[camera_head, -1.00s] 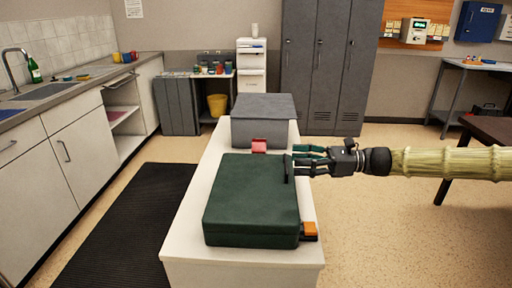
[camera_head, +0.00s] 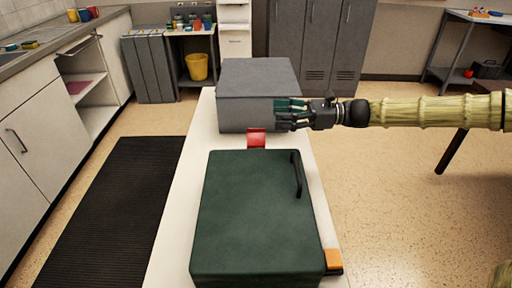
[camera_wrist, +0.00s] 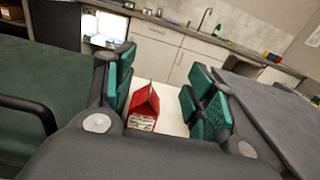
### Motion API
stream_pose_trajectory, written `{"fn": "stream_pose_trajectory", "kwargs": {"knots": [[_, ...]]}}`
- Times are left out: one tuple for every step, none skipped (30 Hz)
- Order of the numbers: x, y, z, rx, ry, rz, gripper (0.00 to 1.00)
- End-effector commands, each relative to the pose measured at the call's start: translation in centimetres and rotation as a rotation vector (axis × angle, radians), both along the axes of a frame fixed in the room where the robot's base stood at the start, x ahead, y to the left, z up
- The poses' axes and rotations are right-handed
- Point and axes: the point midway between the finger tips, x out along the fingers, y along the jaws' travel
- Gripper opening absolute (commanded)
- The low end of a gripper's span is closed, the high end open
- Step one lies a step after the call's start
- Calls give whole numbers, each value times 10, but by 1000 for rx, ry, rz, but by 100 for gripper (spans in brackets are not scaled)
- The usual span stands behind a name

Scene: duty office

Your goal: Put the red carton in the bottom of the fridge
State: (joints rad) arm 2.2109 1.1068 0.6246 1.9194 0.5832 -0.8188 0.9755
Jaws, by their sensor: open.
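The red carton (camera_head: 256,138) stands on the white counter (camera_head: 188,170), in the gap between a dark green case and a grey box. My gripper (camera_head: 279,113) reaches in from the right, above and to the right of the carton, overlapping the grey box's front in the head view. In the wrist view my gripper (camera_wrist: 162,98) is open and empty. The carton (camera_wrist: 143,103) shows between its teal finger pads, apparently beyond them, with its peaked top visible. A lit, open white compartment (camera_wrist: 104,29), probably the fridge, shows at the wrist view's upper left; its bottom is partly hidden.
The dark green case (camera_head: 250,220) with a black handle (camera_head: 296,174) stands in front of the carton, the grey box (camera_head: 258,105) behind it. An orange-and-black item (camera_head: 333,261) lies at the counter's right edge. Floor with a black mat (camera_head: 125,215) is free on the left.

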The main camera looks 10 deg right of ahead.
Motion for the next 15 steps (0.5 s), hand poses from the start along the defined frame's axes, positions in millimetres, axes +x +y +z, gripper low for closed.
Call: {"fn": "stream_pose_trajectory", "kwargs": {"knots": [[0,0,-9,-1,2,0,55],[0,0,-14,-1,2,0,55],[0,0,-20,0,3,0,55],[0,0,-23,0,3,0,55],[0,0,-28,0,3,0,55],[0,0,-34,0,3,0,55],[0,0,-37,0,3,-1,55],[0,0,-41,0,3,-1,55],[0,-1,-46,0,3,-1,55],[0,-1,-50,0,3,-1,55],[0,-1,-53,-1,2,-2,55],[-1,-1,-56,-1,1,-2,55],[-1,-2,-59,-1,1,-3,55],[0,2,-57,-1,0,-1,55],[1,5,-57,-1,0,-1,55]]}}
